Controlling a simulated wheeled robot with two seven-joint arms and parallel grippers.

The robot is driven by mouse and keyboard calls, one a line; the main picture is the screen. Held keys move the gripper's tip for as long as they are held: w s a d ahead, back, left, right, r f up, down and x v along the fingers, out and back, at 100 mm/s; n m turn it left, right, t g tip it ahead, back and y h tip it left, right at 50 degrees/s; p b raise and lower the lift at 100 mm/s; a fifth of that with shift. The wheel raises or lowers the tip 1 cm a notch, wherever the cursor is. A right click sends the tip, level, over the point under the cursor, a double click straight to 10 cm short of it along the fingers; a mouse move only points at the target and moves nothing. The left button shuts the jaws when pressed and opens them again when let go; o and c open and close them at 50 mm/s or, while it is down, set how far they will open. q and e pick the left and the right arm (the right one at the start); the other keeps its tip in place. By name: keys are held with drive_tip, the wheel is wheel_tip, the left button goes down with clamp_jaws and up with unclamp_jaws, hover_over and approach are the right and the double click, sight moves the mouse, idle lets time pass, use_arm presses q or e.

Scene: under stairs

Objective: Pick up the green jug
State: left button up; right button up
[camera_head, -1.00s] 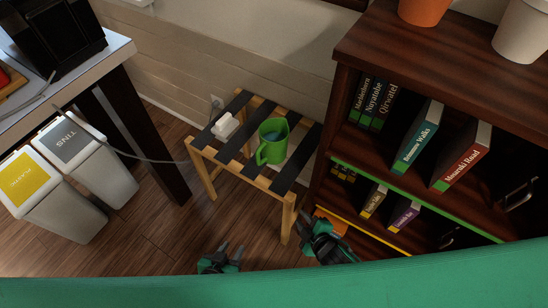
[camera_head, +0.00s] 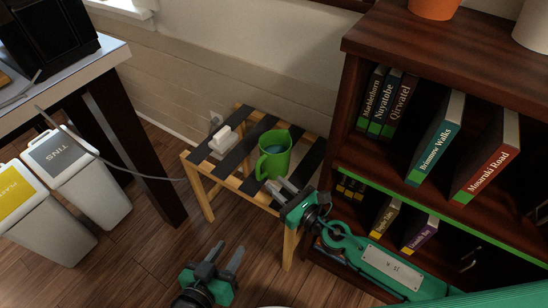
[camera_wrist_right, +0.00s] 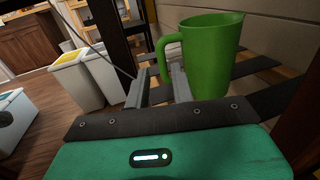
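The green jug (camera_head: 274,158) stands upright on a slatted wooden stool (camera_head: 192,158), its handle on the left side in the head view. My right gripper (camera_head: 281,186) is open and empty, low beside the near side of the jug. In the right wrist view the jug (camera_wrist_right: 211,55) is just beyond the fingers, and its handle lies ahead of the gap between them (camera_wrist_right: 159,82). I cannot tell whether a finger touches the handle. My left gripper (camera_head: 225,254) is open and empty, lower and nearer, over the floor in front of the stool.
A small white object (camera_head: 222,140) lies on the stool left of the jug. A dark bookshelf (camera_head: 425,42) with several books stands close on the right. Two bins (camera_head: 90,188) and a desk (camera_head: 112,55) are on the left. Floor in front of the stool is clear.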

sight(259, 170)
drive_tip(key=x, duration=1.1)
drive_tip(key=shift+f, duration=0.3)
clamp_jaws()
idle(0.4)
idle(0.5)
drive_tip(key=shift+r, duration=0.1)
